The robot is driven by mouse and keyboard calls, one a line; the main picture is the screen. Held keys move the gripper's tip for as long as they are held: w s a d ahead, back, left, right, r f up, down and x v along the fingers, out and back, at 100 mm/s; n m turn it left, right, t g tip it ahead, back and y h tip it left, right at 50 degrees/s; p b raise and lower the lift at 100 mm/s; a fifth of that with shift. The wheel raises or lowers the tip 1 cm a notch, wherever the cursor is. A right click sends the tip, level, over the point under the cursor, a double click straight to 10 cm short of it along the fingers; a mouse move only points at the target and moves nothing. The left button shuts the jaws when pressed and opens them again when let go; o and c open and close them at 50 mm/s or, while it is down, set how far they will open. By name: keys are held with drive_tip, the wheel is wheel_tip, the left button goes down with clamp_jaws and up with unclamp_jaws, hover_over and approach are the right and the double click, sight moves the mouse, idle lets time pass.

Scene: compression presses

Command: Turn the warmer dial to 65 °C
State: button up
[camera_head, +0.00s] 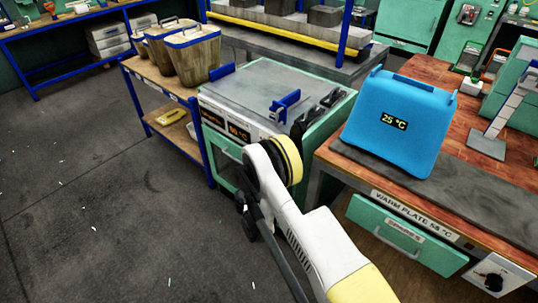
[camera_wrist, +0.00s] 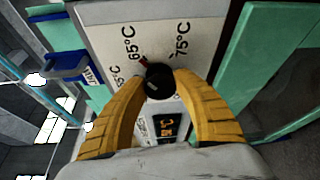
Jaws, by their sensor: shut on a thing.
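The warmer (camera_head: 258,88) is a pale green and grey cabinet in the middle of the head view. Its small display (camera_head: 238,131) glows orange and seems to read about 60 °C. In the wrist view the black dial (camera_wrist: 159,83) sits on a white panel marked 65°C and 75°C, with a partly hidden lower mark. Its red pointer (camera_wrist: 143,61) points up-left, close to the 65°C mark. My gripper (camera_wrist: 160,78) is shut on the dial, a yellow finger on each side. In the head view my arm hides the dial and the fingers.
A blue case (camera_head: 400,122) showing 25 °C stands on the bench to the right, above a warm plate label and a drawer (camera_head: 403,232). A wooden trolley (camera_head: 160,93) with bins stands left of the warmer. The floor at lower left is mostly clear.

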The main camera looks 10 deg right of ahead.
drive_tip(key=o, duration=1.2)
drive_tip(key=shift+c, duration=0.2)
